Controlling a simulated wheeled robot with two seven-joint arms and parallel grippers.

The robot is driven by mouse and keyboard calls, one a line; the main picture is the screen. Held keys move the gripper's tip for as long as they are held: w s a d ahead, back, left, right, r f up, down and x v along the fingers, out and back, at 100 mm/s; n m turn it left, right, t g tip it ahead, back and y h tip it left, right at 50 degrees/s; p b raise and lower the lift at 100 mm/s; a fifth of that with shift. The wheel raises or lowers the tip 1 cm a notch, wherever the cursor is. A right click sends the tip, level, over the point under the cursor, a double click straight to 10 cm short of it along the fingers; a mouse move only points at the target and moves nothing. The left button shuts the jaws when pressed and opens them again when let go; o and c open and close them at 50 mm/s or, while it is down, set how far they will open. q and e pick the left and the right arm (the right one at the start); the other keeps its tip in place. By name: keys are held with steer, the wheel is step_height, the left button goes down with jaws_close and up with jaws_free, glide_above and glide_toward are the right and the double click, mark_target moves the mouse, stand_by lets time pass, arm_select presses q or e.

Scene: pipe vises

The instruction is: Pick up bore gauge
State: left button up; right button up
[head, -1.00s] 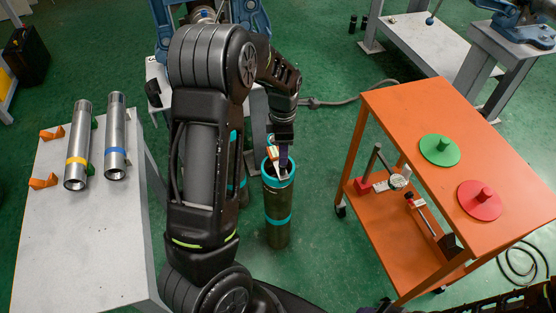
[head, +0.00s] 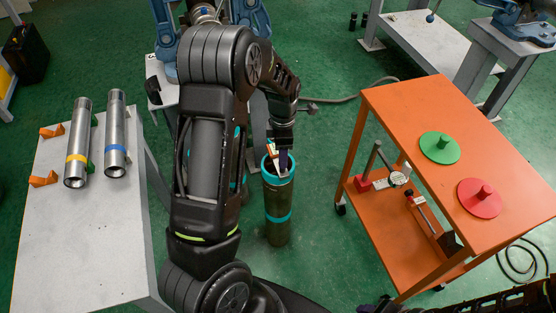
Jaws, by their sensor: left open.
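My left gripper (head: 282,157) points down at the mouth of a dark upright canister (head: 279,232) with teal bands. It is open, with its fingertips at the rim beside a small white and orange-red item (head: 271,152). I cannot tell whether this item is the bore gauge, or whether the fingers touch it. My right gripper (head: 376,307) barely shows at the bottom edge, too cut off to read.
The orange cart (head: 400,110) holds a green disc (head: 440,148) and a red disc (head: 480,198) on top. A grey table (head: 80,240) at left carries two steel pipes (head: 78,145) and orange blocks (head: 43,180). Green floor is free between canister and cart.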

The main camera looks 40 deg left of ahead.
arm_select(q)
step_height(320, 180, down, 5)
steer(key=shift+s+r, duration=0.1)
stand_by(0.7)
jaws_close()
stand_by(0.4)
stand_by(0.9)
